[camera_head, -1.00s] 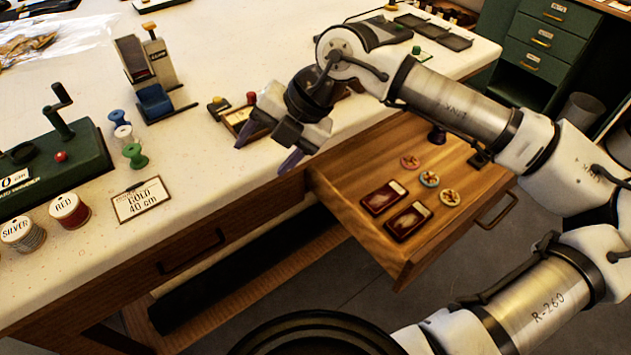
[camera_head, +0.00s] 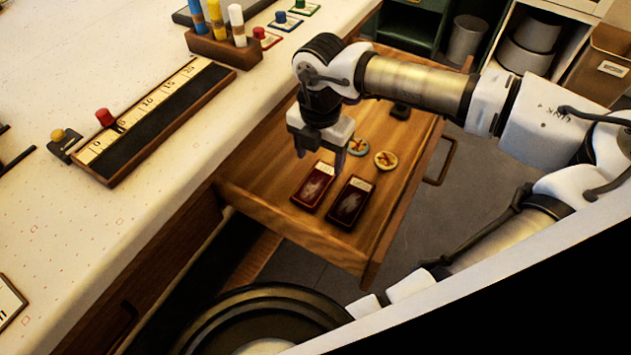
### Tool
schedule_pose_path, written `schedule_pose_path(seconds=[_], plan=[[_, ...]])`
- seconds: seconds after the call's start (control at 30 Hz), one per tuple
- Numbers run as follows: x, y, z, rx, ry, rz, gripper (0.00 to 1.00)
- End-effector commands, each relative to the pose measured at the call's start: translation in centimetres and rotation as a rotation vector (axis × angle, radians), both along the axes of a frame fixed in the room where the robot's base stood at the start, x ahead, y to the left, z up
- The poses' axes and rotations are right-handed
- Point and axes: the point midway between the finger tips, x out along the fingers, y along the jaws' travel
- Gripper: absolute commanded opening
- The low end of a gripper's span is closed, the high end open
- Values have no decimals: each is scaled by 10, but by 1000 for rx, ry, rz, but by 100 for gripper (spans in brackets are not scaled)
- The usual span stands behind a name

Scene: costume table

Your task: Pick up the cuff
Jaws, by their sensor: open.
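I cannot pick out a cuff for certain. In the open wooden drawer (camera_head: 263,170), two dark red cases lie side by side, each with a pale label and a silvery shape inside. They are the left case (camera_head: 313,186) and the right case (camera_head: 350,203). My gripper (camera_head: 320,164) points down over the drawer, just behind the two cases. It is open, with nothing seen between its fingers. It hides part of the drawer floor behind them.
Two round badges, one bluish (camera_head: 359,147) and one yellow (camera_head: 386,160), lie right of my gripper. A small dark object (camera_head: 401,110) sits farther back. A long ruler block (camera_head: 150,125) and a wooden marker holder (camera_head: 222,48) stand on the white tabletop (camera_head: 90,235).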

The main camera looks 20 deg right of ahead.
Motion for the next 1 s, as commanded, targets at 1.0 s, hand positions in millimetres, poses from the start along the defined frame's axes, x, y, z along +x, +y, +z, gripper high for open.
schedule_pose_path(seconds=[1.0], plan=[[2,3,-72,1,-1,1,48]])
